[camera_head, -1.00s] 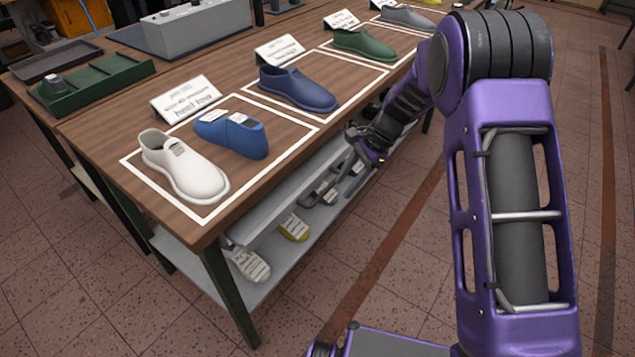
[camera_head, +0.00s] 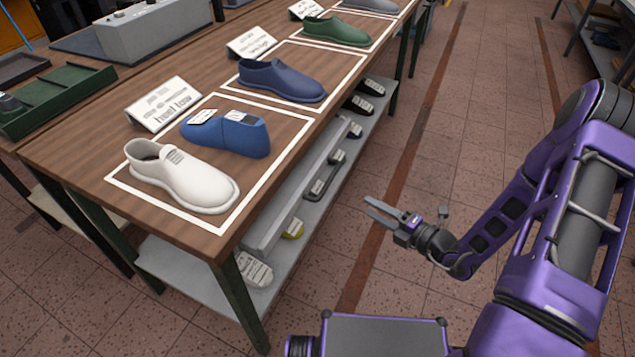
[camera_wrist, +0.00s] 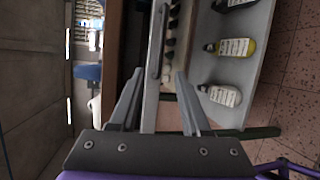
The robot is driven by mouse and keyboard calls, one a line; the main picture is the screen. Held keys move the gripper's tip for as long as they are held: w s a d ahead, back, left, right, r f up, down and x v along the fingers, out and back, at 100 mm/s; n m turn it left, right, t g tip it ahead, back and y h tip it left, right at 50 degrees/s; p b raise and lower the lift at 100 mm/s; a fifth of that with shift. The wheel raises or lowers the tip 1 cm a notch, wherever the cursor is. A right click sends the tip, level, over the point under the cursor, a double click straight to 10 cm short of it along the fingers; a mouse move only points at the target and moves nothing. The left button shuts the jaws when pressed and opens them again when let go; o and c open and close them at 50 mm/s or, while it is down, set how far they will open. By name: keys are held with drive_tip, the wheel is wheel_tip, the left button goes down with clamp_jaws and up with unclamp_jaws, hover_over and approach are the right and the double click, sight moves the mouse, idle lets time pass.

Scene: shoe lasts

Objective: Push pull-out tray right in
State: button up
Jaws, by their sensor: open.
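The pull-out tray (camera_head: 292,193) is a long grey tray under the front edge of the wooden table, with a bar handle (camera_head: 323,183) on its front. A strip of it shows past the tabletop edge; how far out it stands I cannot tell. My gripper (camera_head: 371,208) is open and empty, in the air over the aisle to the right of the tray, with its fingers pointing toward the table. In the wrist view the tray front (camera_wrist: 153,75) appears between the two open fingers (camera_wrist: 159,78), with the handle (camera_wrist: 165,40) farther up; they look apart.
A grey lower shelf (camera_head: 190,268) holds several shoe lasts, including a yellow one (camera_head: 293,229). On the tabletop stand a white shoe (camera_head: 185,175), a blue last (camera_head: 228,134) and more shoes with signs. The tiled aisle (camera_head: 430,130) is clear; another table stands at right.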

drive_tip(key=b, duration=0.2)
approach(329, 180)
drive_tip(key=shift+m, duration=0.3)
drive_tip(key=x, duration=1)
drive_tip(key=shift+a+f, duration=0.1)
drive_tip(key=shift+f, duration=0.25)
clamp_jaws()
idle(0.5)
